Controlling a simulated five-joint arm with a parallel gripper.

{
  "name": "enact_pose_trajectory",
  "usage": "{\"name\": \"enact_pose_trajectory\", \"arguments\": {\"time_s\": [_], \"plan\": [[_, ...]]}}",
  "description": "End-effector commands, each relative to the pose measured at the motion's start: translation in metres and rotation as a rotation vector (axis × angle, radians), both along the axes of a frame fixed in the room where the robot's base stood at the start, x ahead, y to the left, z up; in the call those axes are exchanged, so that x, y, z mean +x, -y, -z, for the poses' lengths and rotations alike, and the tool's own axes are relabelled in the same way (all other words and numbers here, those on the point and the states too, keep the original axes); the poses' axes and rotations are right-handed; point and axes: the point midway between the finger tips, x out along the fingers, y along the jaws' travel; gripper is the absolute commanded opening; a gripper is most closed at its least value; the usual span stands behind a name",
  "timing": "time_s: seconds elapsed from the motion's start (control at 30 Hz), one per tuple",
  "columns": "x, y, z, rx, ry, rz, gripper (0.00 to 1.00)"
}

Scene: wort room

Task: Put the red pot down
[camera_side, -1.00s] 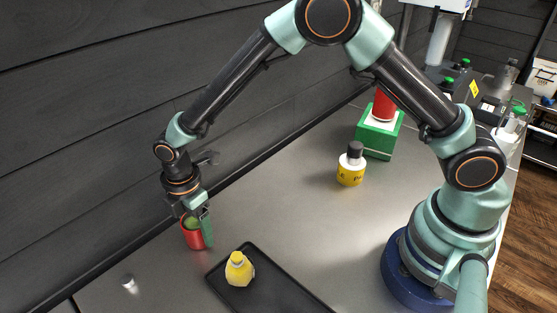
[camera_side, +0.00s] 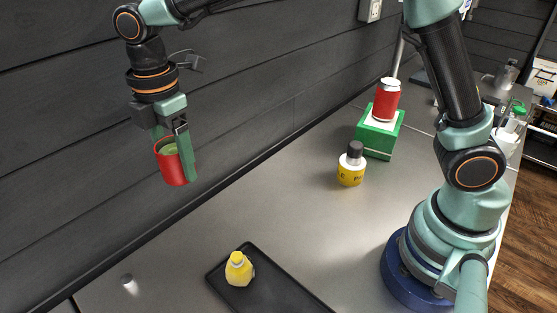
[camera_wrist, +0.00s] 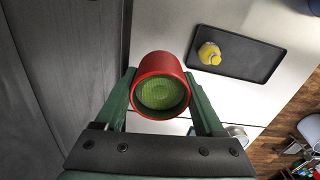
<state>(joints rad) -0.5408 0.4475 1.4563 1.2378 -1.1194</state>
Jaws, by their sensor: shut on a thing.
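The red pot (camera_side: 171,168) is a small red cylinder with a green top inside its rim. My gripper (camera_side: 176,160) is shut on it and holds it upright in the air, clear of the counter, at the left of the side view. In the wrist view the red pot (camera_wrist: 161,82) sits between the two green fingers of my gripper (camera_wrist: 163,100), its green inside facing the camera. The pot's underside is hidden in the wrist view.
A black tray (camera_side: 292,297) with a yellow bottle (camera_side: 239,269) lies on the grey counter (camera_side: 290,215). A yellow bottle with a dark cap (camera_side: 351,166) stands near a green box (camera_side: 376,140) bearing a red can (camera_side: 386,99). A dark wall (camera_side: 60,130) runs behind. The counter's middle is clear.

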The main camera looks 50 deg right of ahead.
Motion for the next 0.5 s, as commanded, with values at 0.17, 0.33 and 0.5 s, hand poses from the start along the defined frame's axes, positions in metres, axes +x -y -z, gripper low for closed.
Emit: {"name": "enact_pose_trajectory", "arguments": {"time_s": [0.17,0.33,0.5], "plan": [[0.000,0.014,-0.015,0.001,0.002,0.007,0.06],[-0.005,0.068,-0.024,0.001,0.003,0.030,0.06],[-0.028,0.139,-0.028,0.001,0.004,0.054,0.06]]}}
